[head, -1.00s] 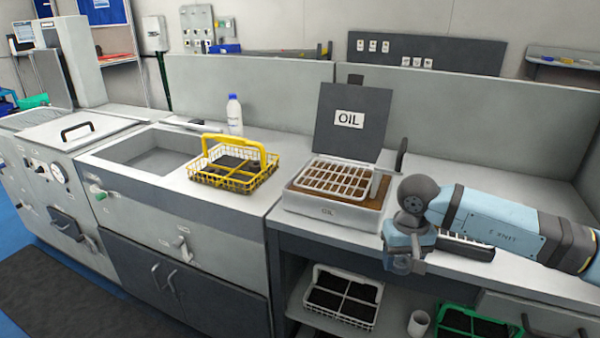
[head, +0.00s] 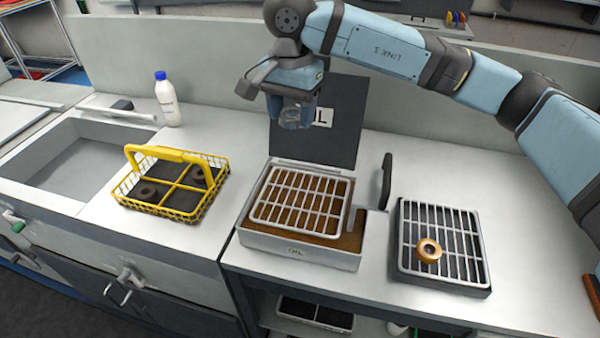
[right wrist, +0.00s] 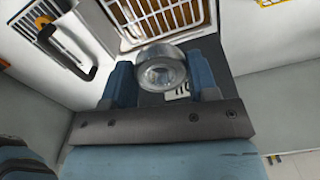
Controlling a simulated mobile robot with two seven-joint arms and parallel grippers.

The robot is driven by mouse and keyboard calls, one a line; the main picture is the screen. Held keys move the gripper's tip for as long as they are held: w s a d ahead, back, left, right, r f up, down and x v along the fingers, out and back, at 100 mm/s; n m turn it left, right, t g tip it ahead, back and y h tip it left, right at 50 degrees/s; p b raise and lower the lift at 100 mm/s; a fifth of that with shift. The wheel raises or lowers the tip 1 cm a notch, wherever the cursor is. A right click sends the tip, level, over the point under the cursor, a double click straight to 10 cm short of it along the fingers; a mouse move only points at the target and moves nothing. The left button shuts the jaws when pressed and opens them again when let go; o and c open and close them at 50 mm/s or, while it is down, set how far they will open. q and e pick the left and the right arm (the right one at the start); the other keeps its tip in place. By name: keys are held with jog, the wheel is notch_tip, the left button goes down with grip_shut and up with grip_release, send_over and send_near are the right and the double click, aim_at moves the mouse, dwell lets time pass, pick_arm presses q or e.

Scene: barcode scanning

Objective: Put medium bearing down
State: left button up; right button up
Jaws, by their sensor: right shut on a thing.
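My right gripper (head: 293,112) is shut on a silver ring-shaped bearing (right wrist: 160,72), which sits between its two blue fingers in the right wrist view. In the head view the gripper hangs in the air in front of the raised OIL lid (head: 340,125), above the back of the oil tray (head: 300,254). The held bearing (head: 296,119) shows only small there. A smaller-looking bronze bearing (head: 429,251) lies on the grid of the black rack (head: 487,290) to the right. The left gripper is not in view.
A yellow wire basket (head: 190,157) with dark rings in it stands left of the oil tray. A white bottle with a blue cap (head: 167,100) stands behind it, beside the sink (head: 70,160). The grid over the oil tray and most of the black rack are bare.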

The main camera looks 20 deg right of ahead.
jog(key=shift+f, duration=0.4)
jog(key=p, duration=0.1)
send_over(293, 197)
notch_tip(293, 197, down, 14)
jog(key=shift+r, duration=0.25)
jog(key=shift+f+p, duration=0.3)
jog(key=shift+f, duration=2.35)
jog(key=shift+f+b, duration=0.2)
jog(key=shift+b, duration=0.1)
jog(key=o, duration=1)
jog(key=shift+r, duration=0.1)
